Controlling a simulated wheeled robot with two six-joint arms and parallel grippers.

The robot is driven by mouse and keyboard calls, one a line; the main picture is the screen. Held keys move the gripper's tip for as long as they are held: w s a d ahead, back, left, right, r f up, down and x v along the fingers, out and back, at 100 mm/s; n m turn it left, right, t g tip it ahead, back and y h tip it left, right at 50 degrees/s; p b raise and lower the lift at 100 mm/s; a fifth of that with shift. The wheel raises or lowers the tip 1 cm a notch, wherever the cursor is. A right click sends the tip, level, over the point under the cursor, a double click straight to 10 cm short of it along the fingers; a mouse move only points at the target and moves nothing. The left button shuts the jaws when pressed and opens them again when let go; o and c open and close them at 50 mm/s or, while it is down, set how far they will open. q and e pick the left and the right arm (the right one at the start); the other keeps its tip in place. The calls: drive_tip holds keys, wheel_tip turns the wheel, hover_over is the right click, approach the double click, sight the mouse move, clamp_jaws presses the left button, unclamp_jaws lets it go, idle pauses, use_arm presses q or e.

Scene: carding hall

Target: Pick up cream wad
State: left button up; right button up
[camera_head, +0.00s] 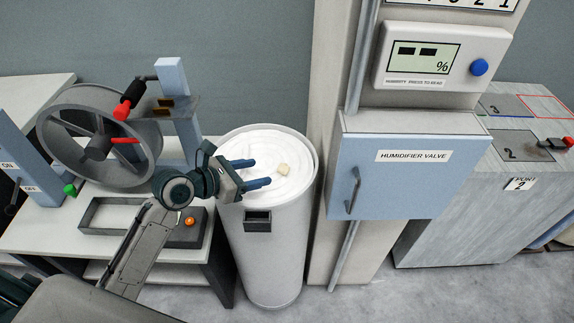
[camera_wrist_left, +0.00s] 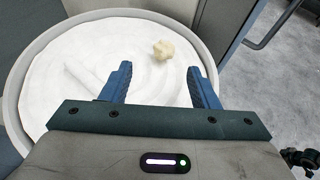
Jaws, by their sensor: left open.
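The cream wad (camera_head: 283,169) is a small pale lump on the white fibre (camera_head: 262,150) that fills the tall white can (camera_head: 262,250). In the left wrist view the wad (camera_wrist_left: 163,50) lies beyond the fingertips, a little right of the middle between them. My left gripper (camera_head: 262,172) is open and empty over the can's top, with its blue fingers pointing right toward the wad. The same gripper (camera_wrist_left: 158,75) shows its two fingers spread apart in the left wrist view. The wad is apart from the fingers. My right gripper is not in view.
A table (camera_head: 20,235) with a grey drum wheel (camera_head: 97,137), an empty tray (camera_head: 112,214) and an orange button (camera_head: 189,220) stands left of the can. A pillar with the blue humidifier valve cabinet (camera_head: 400,182) stands close on the right. Floor (camera_head: 350,298) shows in front.

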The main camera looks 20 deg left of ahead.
sight(279, 168)
use_arm(q)
drive_tip(key=shift+x, duration=2.25)
drive_tip(key=p+x, duration=0.1)
drive_tip(key=x, duration=0.2)
drive_tip(key=shift+d, duration=0.3)
drive_tip(key=shift+w+d+f, duration=0.1)
drive_tip(key=shift+w+d, duration=0.15)
drive_tip(key=shift+w, duration=0.05)
drive_tip(key=shift+w+f, duration=0.1)
drive_tip(key=shift+f, duration=0.05)
drive_tip(key=shift+c, duration=0.6)
drive_tip(key=c, duration=0.9)
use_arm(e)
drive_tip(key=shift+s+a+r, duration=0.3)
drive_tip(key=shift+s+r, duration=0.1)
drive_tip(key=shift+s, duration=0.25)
